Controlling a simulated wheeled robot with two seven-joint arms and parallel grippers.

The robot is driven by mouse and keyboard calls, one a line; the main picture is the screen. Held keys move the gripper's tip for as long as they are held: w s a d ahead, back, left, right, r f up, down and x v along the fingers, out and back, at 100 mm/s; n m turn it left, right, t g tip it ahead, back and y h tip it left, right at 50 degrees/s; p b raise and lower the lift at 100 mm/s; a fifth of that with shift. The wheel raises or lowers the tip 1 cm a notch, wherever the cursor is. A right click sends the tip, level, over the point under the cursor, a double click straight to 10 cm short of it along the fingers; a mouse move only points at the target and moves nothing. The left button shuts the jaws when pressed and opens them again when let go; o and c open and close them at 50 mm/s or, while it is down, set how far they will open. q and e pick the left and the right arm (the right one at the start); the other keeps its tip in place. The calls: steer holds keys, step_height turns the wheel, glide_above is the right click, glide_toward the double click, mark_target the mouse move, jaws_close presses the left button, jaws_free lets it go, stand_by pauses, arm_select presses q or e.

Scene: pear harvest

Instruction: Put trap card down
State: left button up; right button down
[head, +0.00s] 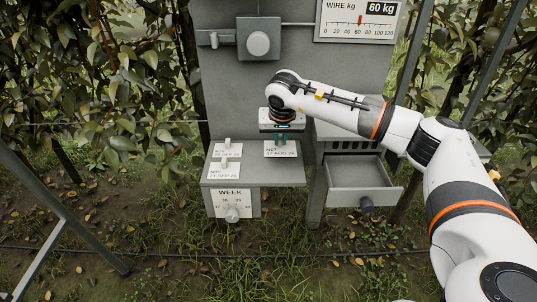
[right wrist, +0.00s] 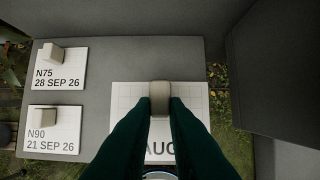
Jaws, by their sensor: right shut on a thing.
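The trap card (head: 281,150) is white with a small upright block grip and lies on or just above the right part of the grey shelf (head: 262,176); I cannot tell whether it touches. My right gripper (head: 281,138) points down from above and is shut on the card's block grip. In the right wrist view the dark green fingers (right wrist: 160,103) pinch the block on the gridded card (right wrist: 195,100) and hide most of its print; "AUG" shows partly. My left gripper is not in view.
Two more cards with block grips lie left on the shelf: N75, 28 SEP 26 (right wrist: 72,75) and N90, 21 SEP 26 (right wrist: 68,118). A WEEK dial (head: 231,213) is below. An open, empty-looking drawer (head: 358,177) stands right. A wire gauge (head: 360,20) is above.

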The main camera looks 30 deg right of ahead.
mark_target(280, 150)
step_height(280, 150, down, 2)
steer(key=shift+d+f, duration=0.1)
steer(key=shift+f, duration=2.1)
steer(key=c, duration=1.4)
jaws_free()
steer(key=shift+c, duration=0.2)
